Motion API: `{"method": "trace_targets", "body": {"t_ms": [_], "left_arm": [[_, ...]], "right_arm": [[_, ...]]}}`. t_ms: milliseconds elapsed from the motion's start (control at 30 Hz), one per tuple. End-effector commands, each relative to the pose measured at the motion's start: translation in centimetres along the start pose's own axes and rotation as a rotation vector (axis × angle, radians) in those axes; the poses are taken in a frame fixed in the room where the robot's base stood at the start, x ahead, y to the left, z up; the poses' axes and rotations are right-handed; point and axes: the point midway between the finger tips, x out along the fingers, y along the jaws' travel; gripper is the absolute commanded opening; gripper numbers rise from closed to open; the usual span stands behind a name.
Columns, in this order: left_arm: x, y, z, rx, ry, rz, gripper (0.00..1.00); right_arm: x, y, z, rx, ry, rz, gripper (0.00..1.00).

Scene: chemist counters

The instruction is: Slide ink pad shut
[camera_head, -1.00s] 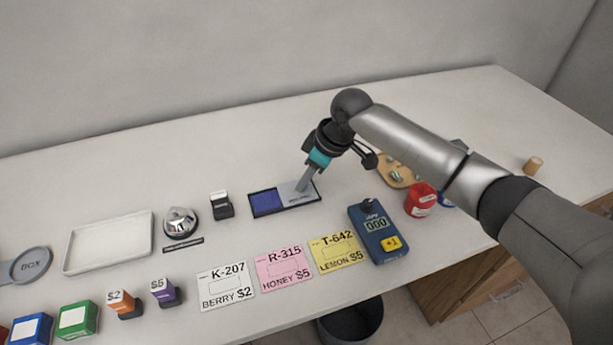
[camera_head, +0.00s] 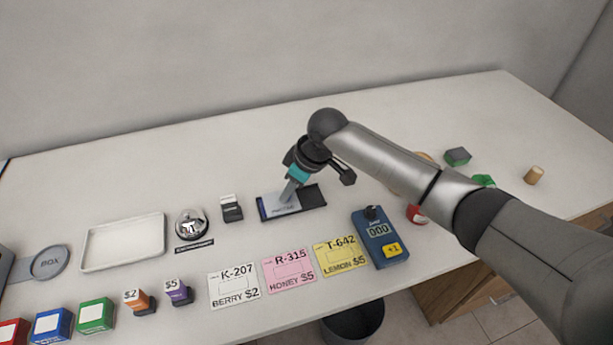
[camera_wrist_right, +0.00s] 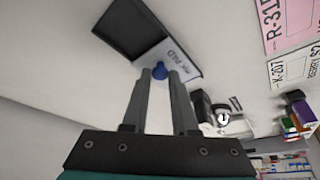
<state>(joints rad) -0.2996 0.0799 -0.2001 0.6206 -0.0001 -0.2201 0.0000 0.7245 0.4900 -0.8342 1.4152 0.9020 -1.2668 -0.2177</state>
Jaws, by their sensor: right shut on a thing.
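The ink pad's black base (camera_head: 313,197) lies on the counter in the middle of the head view. In the right wrist view the lid (camera_wrist_right: 181,56) carries the words INK PAD and a small blue knob (camera_wrist_right: 158,71). The bare black base (camera_wrist_right: 122,28) shows beyond it. My right gripper (camera_head: 287,198) comes down onto the lid from above, shut on the knob; its fingertips (camera_wrist_right: 168,75) are at the knob in the wrist view. My left gripper is not in view.
A black-and-white stamp (camera_head: 231,209) and a silver bell (camera_head: 190,222) stand left of the pad. Price cards, including a yellow one (camera_head: 341,256), and a blue counter device (camera_head: 380,237) lie in front. A white tray (camera_head: 123,242) is farther left. The counter behind is clear.

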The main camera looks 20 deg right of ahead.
Motion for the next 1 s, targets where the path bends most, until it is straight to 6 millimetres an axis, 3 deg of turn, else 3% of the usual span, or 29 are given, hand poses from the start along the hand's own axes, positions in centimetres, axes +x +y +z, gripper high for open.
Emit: {"method": "trace_targets", "body": {"t_ms": [100, 500, 533, 700, 800, 1000], "left_arm": [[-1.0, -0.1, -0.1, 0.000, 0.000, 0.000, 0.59], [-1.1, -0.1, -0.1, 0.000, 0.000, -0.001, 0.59], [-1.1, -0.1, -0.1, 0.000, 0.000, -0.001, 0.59], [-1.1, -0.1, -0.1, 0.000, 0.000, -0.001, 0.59], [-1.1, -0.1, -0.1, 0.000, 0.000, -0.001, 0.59], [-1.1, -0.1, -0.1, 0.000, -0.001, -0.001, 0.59]], "right_arm": [[0.2, -1.1, -1.0, 0.000, 0.000, -0.002, 0.00], [0.6, -1.6, -1.4, -0.001, 0.004, -0.003, 0.00], [0.6, -1.6, -1.4, -0.001, 0.005, -0.004, 0.29], [0.6, -1.6, -1.4, -0.001, 0.004, -0.003, 0.48], [0.6, -1.5, -1.4, -0.001, 0.002, -0.002, 0.56], [0.5, -1.4, -1.3, 0.000, 0.001, 0.000, 0.56]]}}
